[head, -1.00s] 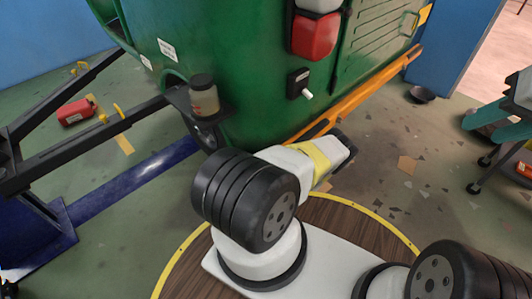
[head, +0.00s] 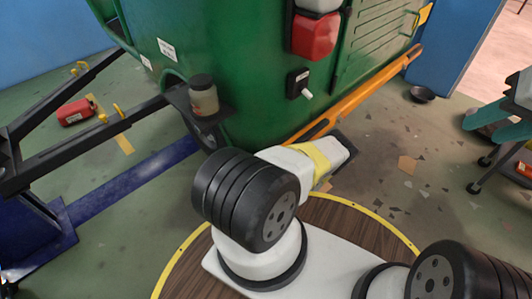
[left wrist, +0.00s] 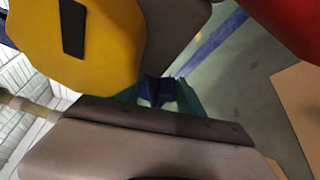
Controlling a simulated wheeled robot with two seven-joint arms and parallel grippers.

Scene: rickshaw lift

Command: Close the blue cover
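I cannot pick out a blue cover for certain in either view.
A blue lift with dark arms (head: 85,140) stands at the left under the rickshaw. A jar (head: 203,97) sits on a dark bracket. An orange bar (head: 365,92) runs along the rickshaw's lower edge.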

